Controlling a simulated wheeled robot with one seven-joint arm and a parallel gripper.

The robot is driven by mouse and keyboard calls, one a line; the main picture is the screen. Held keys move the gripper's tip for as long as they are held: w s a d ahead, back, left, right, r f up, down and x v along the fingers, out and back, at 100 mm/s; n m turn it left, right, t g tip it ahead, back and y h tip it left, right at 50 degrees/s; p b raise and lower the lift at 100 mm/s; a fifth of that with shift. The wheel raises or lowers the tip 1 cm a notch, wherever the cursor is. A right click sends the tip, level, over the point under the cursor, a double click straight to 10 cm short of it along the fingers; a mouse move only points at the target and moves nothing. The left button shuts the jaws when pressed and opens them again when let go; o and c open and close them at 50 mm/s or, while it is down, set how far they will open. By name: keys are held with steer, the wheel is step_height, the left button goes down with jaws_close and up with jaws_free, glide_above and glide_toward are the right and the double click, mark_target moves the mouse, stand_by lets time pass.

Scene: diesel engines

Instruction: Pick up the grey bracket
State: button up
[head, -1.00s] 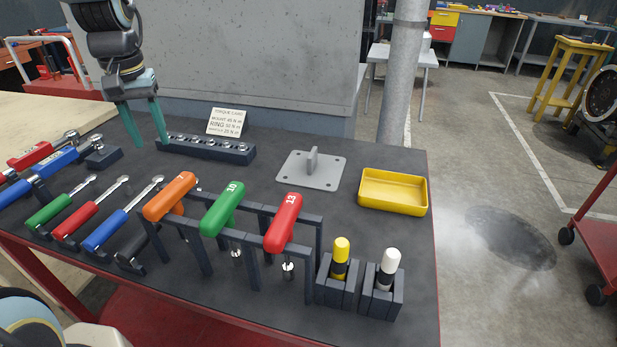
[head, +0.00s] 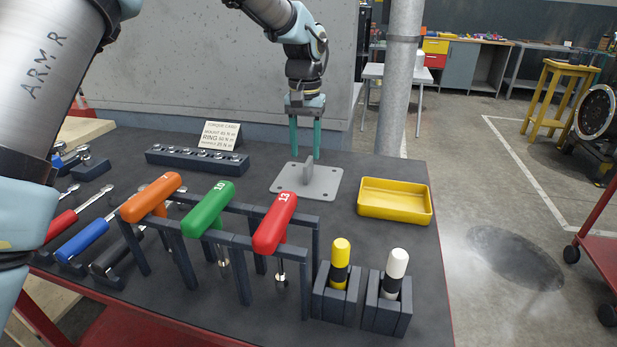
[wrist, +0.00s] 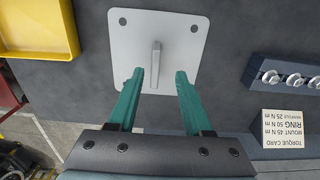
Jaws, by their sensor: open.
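The grey bracket (head: 320,184) lies flat on the dark bench top, a square plate with corner holes and an upright tab in its middle. It also shows in the wrist view (wrist: 173,28), with the tab standing between the lines of my fingers. My gripper (head: 305,156) is open and empty, pointing down just above and behind the bracket's tab. In the wrist view my gripper's teal fingers (wrist: 158,80) are spread, their tips over the near part of the plate. I see no contact with the tab.
A yellow tray (head: 394,216) stands right of the bracket. A dark socket rail (head: 197,160) and torque card (head: 219,134) are at the left. T-handled tools (head: 275,222) on racks and two markers (head: 340,262) stand in front. A grey wall block (head: 200,70) rises behind.

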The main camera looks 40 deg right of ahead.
mark_target(308, 161)
steer(key=shift+s+d+f+p, duration=0.15)
steer(key=shift+f+p, duration=0.3)
steer(key=shift+f, duration=0.95)
steer(key=shift+s+d+f+p, duration=0.1)
steer(key=shift+f+p, duration=0.3)
steer(key=shift+f, duration=0.95)
steer(key=shift+c, duration=0.2)
jaws_close()
steer(key=shift+r, duration=0.1)
